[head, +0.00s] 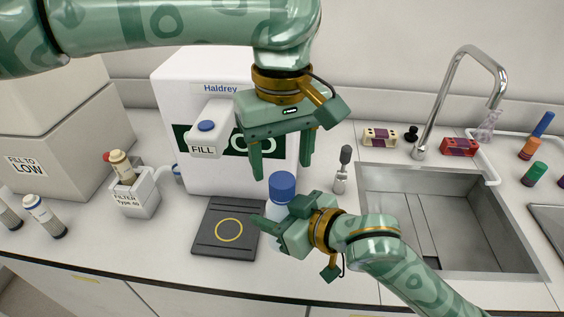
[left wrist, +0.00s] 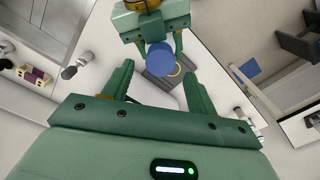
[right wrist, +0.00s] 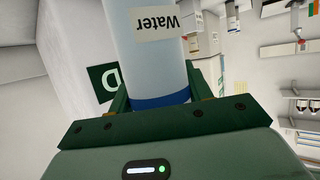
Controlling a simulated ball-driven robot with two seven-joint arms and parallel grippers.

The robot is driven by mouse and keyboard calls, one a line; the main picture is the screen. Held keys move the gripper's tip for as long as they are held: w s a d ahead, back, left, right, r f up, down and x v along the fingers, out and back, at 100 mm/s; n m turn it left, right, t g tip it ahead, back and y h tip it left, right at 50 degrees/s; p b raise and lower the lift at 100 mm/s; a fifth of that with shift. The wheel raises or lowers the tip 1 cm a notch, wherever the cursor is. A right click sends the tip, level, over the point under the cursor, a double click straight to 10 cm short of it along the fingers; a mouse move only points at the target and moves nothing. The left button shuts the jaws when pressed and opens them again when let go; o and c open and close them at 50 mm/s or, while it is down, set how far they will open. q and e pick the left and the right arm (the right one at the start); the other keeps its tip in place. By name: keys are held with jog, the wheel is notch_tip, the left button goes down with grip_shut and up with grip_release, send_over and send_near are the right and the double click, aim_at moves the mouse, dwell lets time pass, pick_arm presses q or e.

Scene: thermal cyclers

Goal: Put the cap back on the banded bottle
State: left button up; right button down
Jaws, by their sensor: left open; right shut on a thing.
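The bottle (head: 274,211) stands upright in my right gripper (head: 280,220), at the right edge of the dark pad. In the right wrist view the bottle (right wrist: 150,60) is pale, with a "Water" label and a blue band (right wrist: 161,101) by my right fingers. A blue cap (head: 282,185) is at the bottle's top; its round top also shows in the left wrist view (left wrist: 160,60). I cannot tell how tightly it sits. My left gripper (head: 282,165) is open and empty, just above the cap, fingers pointing down. The bottle's lower part is mostly hidden.
The dark pad (head: 211,246) with a yellow ring lies bare. A filter holder (head: 147,192) is left, a grey-topped vial (head: 342,172) and the sink (head: 460,185) right.

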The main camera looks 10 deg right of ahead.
aim_at(282, 179)
pick_arm(q)
jog(key=shift+c, duration=0.5)
jog(key=shift+r, duration=0.3)
jog(key=shift+r+m, duration=0.7)
jog(key=shift+r, duration=0.8)
jog(key=shift+f, duration=0.1)
jog(key=shift+f, duration=3.9)
